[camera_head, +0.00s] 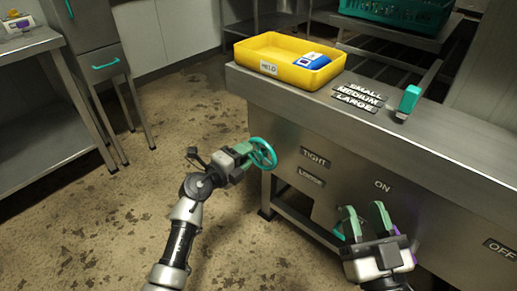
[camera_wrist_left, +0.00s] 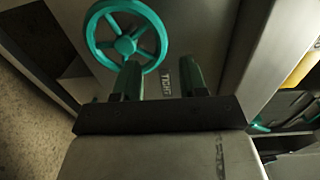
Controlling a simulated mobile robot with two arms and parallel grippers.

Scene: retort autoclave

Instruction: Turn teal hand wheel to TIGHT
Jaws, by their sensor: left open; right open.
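The teal hand wheel (camera_head: 264,154) is on the left end of the steel counter's front, left of the TIGHT label (camera_head: 316,158) and the label below it (camera_head: 311,177), which reads like LOOSE. My left gripper (camera_head: 246,153) is right at the wheel, its fingers partly hidden there. In the left wrist view the wheel (camera_wrist_left: 126,45) shows whole, beyond the left finger. The two fingers (camera_wrist_left: 163,82) are apart with nothing between them; whether one touches the rim I cannot tell. My right gripper (camera_head: 366,222) is open and empty in front of the counter's lower panel.
A yellow bin (camera_head: 258,62) with a blue-and-white packet (camera_head: 312,60) stands on the counter (camera_head: 440,140). A teal-topped object (camera_head: 408,100) stands near SMALL, MEDIUM, LARGE lettering. A teal part shows behind my right gripper, near the ON label (camera_head: 382,186). The floor at left is clear.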

